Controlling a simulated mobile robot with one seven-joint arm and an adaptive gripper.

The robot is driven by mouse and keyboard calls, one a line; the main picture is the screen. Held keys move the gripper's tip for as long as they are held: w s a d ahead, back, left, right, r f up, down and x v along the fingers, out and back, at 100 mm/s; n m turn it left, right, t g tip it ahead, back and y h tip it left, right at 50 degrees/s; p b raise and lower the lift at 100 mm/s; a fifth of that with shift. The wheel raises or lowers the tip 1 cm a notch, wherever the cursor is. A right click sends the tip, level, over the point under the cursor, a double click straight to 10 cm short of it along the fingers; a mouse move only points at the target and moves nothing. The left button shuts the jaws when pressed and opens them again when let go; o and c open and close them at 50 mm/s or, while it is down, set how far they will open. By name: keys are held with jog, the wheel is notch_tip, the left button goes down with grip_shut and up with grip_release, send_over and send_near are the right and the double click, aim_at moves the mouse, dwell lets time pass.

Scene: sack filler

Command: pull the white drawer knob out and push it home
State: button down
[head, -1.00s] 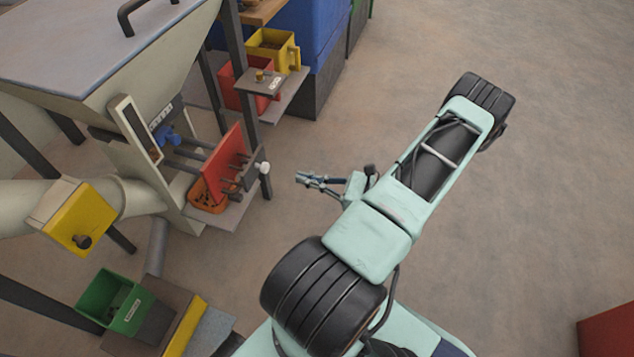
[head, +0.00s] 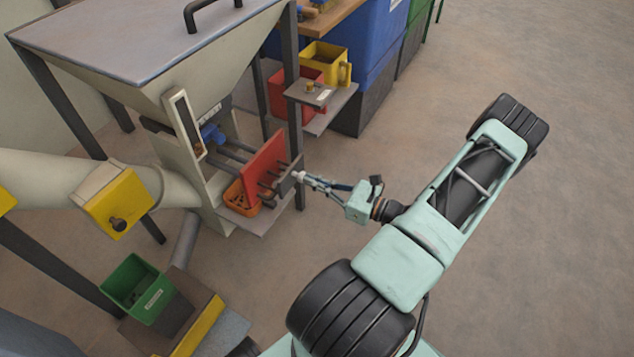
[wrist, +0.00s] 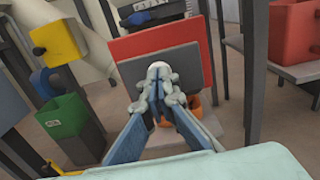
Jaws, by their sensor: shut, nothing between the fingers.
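The white knob (head: 298,175) sits on the front of a dark grey plate (head: 287,180). Behind it stands an upright red panel (head: 264,160) on dark rods, above an orange bin (head: 234,199). My gripper (head: 306,179) is shut and empty, with its fingertips right at the knob. In the wrist view the knob (wrist: 158,66) shows as a white round just beyond the closed fingertips (wrist: 160,84), in front of the grey plate (wrist: 192,70). I cannot tell whether the tips touch the knob. The fingers hide part of the plate.
The hopper (head: 150,50) and its frame legs stand around the drawer. A small shelf (head: 312,93) with red and yellow bins (head: 325,58) is behind. A green bin (head: 133,283) and a yellow box (head: 117,204) are at left. Floor at right is clear.

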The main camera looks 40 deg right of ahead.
aim_at(293, 173)
jog(key=x, duration=0.7)
jog(key=shift+w+a, duration=0.2)
jog(key=shift+w, duration=0.1)
